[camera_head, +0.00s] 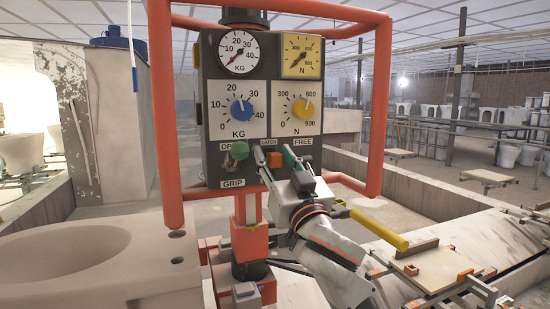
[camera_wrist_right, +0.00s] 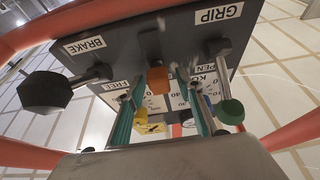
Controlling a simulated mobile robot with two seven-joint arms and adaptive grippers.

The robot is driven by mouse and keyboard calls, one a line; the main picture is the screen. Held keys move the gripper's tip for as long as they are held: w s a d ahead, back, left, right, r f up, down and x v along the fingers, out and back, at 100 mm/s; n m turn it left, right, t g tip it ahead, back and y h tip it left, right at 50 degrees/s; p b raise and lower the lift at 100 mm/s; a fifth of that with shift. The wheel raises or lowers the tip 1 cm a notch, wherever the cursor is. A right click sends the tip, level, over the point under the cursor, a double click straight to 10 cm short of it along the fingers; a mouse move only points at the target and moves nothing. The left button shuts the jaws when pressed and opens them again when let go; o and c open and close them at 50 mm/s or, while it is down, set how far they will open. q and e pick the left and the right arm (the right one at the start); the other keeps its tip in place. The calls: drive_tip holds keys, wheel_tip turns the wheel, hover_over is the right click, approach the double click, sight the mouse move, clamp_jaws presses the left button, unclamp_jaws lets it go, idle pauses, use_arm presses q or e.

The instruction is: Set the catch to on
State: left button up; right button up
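The catch is a small orange switch (camera_head: 275,159) under the CATCH label on the front of the grey control box (camera_head: 210,110). It also shows in the right wrist view (camera_wrist_right: 157,80). My right gripper (camera_head: 276,163) is in front of the box's lower edge. Its two teal-padded fingers stand apart, one on each side of the orange catch, with visible gaps in the right wrist view (camera_wrist_right: 160,115). I cannot tell the catch's setting from its position. My left gripper is not in view.
Close beside the fingers are the GRIP lever's green knob (camera_head: 239,151) and the BRAKE lever's black knob (camera_wrist_right: 45,92). A blue dial (camera_head: 241,110) and yellow dial (camera_head: 303,109) sit above. A red tube frame (camera_head: 380,100) surrounds the box. A yellow handle (camera_head: 380,230) lies right.

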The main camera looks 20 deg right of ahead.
clamp_jaws()
wheel_tip(320, 180, down, 4)
drive_tip(key=shift+f+b, duration=0.1)
drive_tip(key=shift+b, duration=0.4)
drive_tip(key=shift+f, duration=0.2)
unclamp_jaws()
drive_tip(key=shift+r, duration=0.1)
drive_tip(key=v, duration=1.2)
